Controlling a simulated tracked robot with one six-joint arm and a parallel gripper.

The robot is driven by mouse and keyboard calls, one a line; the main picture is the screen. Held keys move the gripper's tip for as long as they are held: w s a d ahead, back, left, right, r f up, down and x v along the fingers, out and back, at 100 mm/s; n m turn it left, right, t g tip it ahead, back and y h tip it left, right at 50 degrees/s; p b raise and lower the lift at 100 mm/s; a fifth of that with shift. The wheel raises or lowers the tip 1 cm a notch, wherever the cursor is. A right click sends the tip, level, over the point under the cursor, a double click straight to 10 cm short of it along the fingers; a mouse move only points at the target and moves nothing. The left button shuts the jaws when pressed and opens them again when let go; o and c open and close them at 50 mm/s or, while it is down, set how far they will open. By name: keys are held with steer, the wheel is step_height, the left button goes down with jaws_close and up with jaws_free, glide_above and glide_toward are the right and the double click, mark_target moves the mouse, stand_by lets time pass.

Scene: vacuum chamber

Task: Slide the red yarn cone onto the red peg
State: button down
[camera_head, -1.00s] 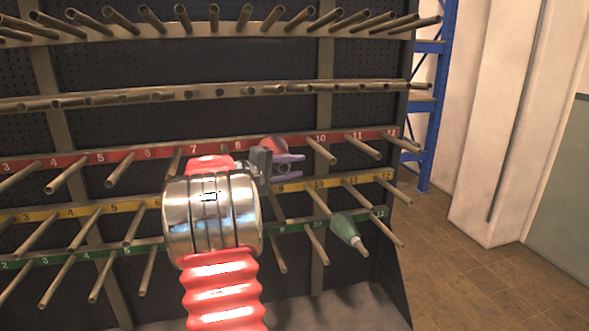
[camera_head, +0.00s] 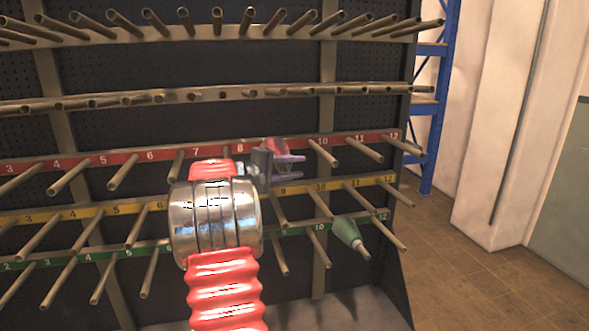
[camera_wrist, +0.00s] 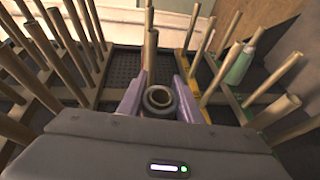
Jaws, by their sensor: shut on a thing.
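The red yarn cone (camera_head: 276,146) shows only partly in the head view, just above and behind the purple fingers of my gripper (camera_head: 288,168). In the wrist view my gripper (camera_wrist: 159,88) has one finger on each side of a ringed, dark-centred cone end (camera_wrist: 158,100), and it is shut on the cone. The cone is in front of the red strip (camera_head: 205,153), between labels 8 and 10. The peg there is hidden in the head view. I cannot tell whether the cone is around a peg.
Bare pegs stand close on both sides, including red peg 10 (camera_head: 323,153). Yellow (camera_head: 330,185) and green (camera_head: 300,227) strips with pegs lie below. A green cone (camera_head: 347,232) sits on a green-row peg at the lower right. Grey peg rows run above. Open floor lies right.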

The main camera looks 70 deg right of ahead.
steer(key=shift+w+d, duration=0.2)
steer(key=shift+d, duration=0.15)
steer(key=shift+w+d, duration=0.15)
steer(key=shift+d, duration=0.05)
steer(key=c, duration=1.2)
jaws_free()
steer(key=shift+a, duration=0.1)
steer(key=s+a, duration=0.8)
steer(key=a, duration=0.6)
steer(key=shift+s+r, duration=0.2)
steer(key=shift+r, duration=0.1)
